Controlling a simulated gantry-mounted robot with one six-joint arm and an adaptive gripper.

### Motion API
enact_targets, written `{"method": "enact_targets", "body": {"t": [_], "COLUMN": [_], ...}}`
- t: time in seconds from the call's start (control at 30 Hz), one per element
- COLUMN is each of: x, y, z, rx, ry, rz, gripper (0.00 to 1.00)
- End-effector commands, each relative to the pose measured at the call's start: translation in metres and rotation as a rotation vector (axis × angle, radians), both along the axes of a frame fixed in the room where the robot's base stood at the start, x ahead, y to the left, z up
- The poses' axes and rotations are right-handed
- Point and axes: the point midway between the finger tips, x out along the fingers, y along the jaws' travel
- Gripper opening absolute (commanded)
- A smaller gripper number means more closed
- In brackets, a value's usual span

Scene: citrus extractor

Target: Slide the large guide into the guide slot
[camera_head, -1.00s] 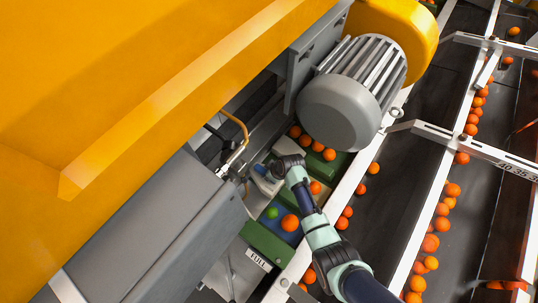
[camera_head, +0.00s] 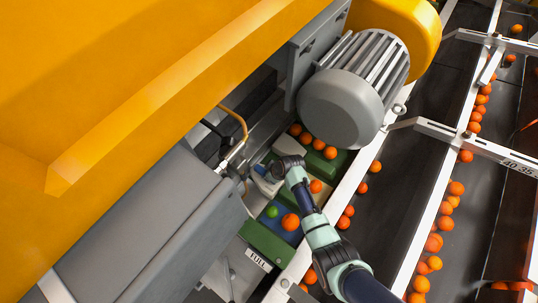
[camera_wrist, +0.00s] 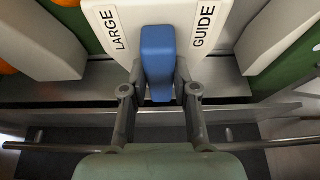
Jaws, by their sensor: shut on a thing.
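The large guide (camera_wrist: 112,20) is a white block labelled "LARGE GUIDE" with a blue handle (camera_wrist: 157,60), seen in the wrist view at top centre. My gripper (camera_wrist: 160,85) is shut on the blue handle, one finger on each side. In the head view my gripper (camera_head: 243,176) is small beside the grey machine housing, and the white guide (camera_head: 266,182) shows just right of it. The guide's far end is out of the wrist view. I cannot tell which opening is the guide slot or whether the guide is inside it.
White slanted dividers (camera_wrist: 45,40) stand on both sides of the guide above a metal ledge (camera_wrist: 60,88). A green tray (camera_head: 268,242) with oranges and a green fruit (camera_head: 271,211) lies beside my arm. A large grey motor (camera_head: 345,105) and a yellow hood (camera_head: 120,90) stand close by.

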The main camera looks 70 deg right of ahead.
Motion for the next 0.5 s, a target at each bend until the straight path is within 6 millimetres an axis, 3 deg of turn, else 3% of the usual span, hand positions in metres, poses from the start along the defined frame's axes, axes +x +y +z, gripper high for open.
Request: {"method": "enact_targets", "body": {"t": [0.5], "x": [0.0], "y": [0.0], "z": [-0.014], "rx": [0.0], "ry": [-0.001], "rz": [0.0], "gripper": [0.0]}}
